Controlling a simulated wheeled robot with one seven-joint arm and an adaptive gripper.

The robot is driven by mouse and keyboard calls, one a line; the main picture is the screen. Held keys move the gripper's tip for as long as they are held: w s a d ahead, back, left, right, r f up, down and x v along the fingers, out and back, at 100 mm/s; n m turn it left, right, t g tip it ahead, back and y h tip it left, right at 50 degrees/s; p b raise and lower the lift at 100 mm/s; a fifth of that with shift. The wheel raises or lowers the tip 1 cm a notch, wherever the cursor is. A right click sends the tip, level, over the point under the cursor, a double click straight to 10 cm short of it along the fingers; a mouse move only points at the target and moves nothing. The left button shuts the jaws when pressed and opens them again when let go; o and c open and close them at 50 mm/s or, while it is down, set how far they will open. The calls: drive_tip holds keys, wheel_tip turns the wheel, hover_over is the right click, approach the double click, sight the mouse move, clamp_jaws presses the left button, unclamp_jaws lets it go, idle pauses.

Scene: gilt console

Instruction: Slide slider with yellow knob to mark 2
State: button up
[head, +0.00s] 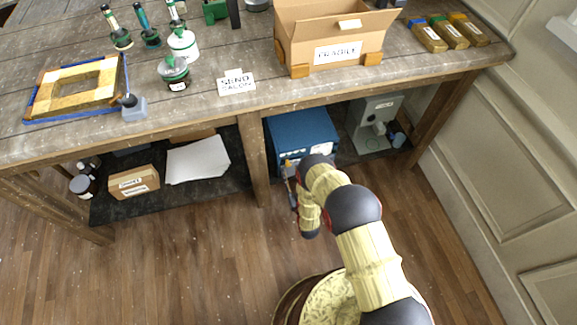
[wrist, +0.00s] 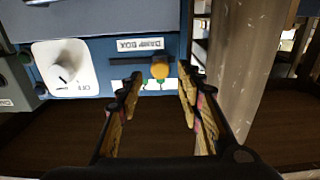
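The blue box (head: 303,127) stands on the lower shelf under the workbench. In the wrist view its front (wrist: 110,48) carries a label reading "DAMP BOX". Below the label is a dark horizontal slot (wrist: 127,61) with the yellow knob (wrist: 159,68) toward its right part. Small green and white marks sit under the slot, but their numbers are not readable. My gripper (wrist: 160,77) is open, with one finger on each side of the knob in the picture. I cannot tell whether either finger touches it.
A white dial plate (wrist: 65,68) is left of the slot. A wooden table leg (wrist: 239,65) stands close on the right in the wrist view. A grey-green device (head: 374,122) shares the shelf. A cardboard box (head: 335,38) stands on the bench above. The floor in front is clear.

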sight(288, 166)
drive_tip(key=shift+b+x, duration=0.65)
drive_tip(key=shift+x, duration=1.7)
drive_tip(key=c, duration=0.4)
clamp_jaws()
